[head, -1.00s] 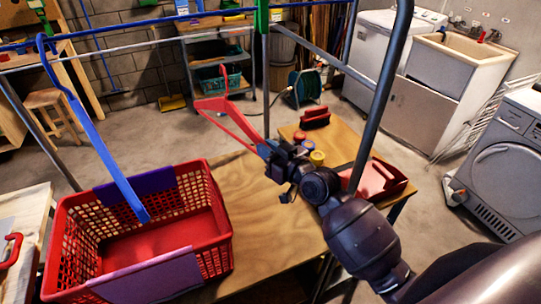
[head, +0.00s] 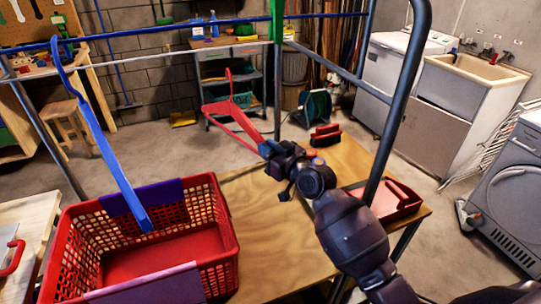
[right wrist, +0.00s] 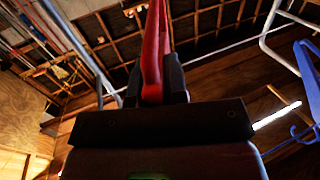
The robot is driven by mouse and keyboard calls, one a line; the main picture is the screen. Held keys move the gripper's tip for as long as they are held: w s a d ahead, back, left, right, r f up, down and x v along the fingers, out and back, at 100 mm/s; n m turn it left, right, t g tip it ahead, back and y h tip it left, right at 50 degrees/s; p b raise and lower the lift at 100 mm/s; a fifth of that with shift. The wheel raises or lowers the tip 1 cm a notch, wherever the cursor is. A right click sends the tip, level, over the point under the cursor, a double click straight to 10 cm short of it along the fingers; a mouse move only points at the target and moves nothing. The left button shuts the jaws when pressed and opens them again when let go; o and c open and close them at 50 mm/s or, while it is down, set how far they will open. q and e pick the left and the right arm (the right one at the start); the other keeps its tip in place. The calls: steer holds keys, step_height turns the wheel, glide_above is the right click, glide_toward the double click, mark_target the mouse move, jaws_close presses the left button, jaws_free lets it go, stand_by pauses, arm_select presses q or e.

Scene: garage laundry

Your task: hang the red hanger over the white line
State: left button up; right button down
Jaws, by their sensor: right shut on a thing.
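The red hanger (head: 236,118) is held in the air above the wooden table, with its hook end up and its body tilted. My right gripper (head: 268,150) is shut on its lower end. In the right wrist view the red hanger (right wrist: 152,50) rises from between the dark fingers (right wrist: 150,88). The white line (head: 150,55) runs across the upper left of the head view, just below a blue rail. The hook's tip appears below the line, and I see no contact between them. My left gripper is not in view.
A blue hanger (head: 105,150) hangs from the blue rail (head: 160,32) at left, over a red basket (head: 215,235). Grey frame posts stand near my right arm. A red brush (head: 325,135) and a red tray (head: 400,200) are on the wooden table (head: 280,235).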

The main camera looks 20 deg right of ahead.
steer(key=shift+w+r+p, duration=1.85)
steer(key=shift+r+p, duration=0.95)
steer(key=shift+r, duration=1.9)
arm_select(q)
steer(key=b, duration=0.4)
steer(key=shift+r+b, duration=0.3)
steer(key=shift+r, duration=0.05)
arm_select(e)
steer(key=w+f, duration=0.1)
steer(key=f, duration=0.1)
steer(key=w+f, duration=0.2)
steer(key=shift+w+f, duration=0.15)
steer(key=shift+f, duration=0.05)
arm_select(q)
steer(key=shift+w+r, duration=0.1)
